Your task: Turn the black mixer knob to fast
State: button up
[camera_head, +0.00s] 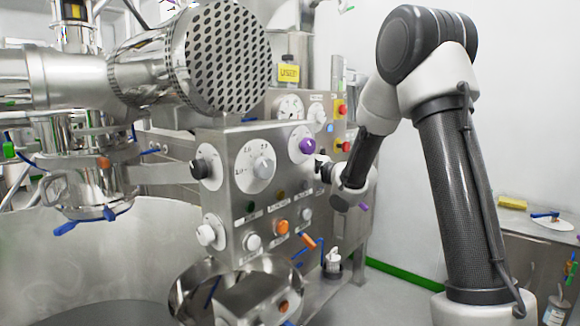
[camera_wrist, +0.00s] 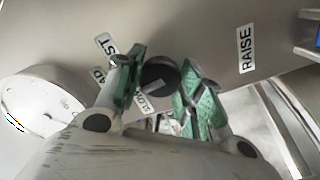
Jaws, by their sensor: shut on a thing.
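In the wrist view, a round black knob (camera_wrist: 158,75) sticks out from a grey metal panel. My gripper (camera_wrist: 160,88) is shut on it, with one green-padded finger on each side. A label ending in "ST" (camera_wrist: 106,44) is at the upper left of the knob. Another label, partly hidden and seemingly "SLOW" (camera_wrist: 150,101), is just below the knob. In the head view, my gripper (camera_head: 325,173) is at the right side of the steel control cabinet (camera_head: 235,215); the held knob cannot be made out clearly there.
In the wrist view, a "RAISE" label (camera_wrist: 245,49) is to the right and a white dial (camera_wrist: 42,100) to the left. In the head view, a purple knob (camera_head: 307,146), another black knob (camera_head: 200,168) and an orange knob (camera_head: 282,227) are on the cabinet. A steel bowl (camera_head: 180,285) stands below.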

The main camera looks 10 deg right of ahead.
jog(key=shift+f+m, duration=0.1)
jog(key=shift+m, duration=4.9)
jog(key=o, duration=1)
jog(key=v, duration=1.2)
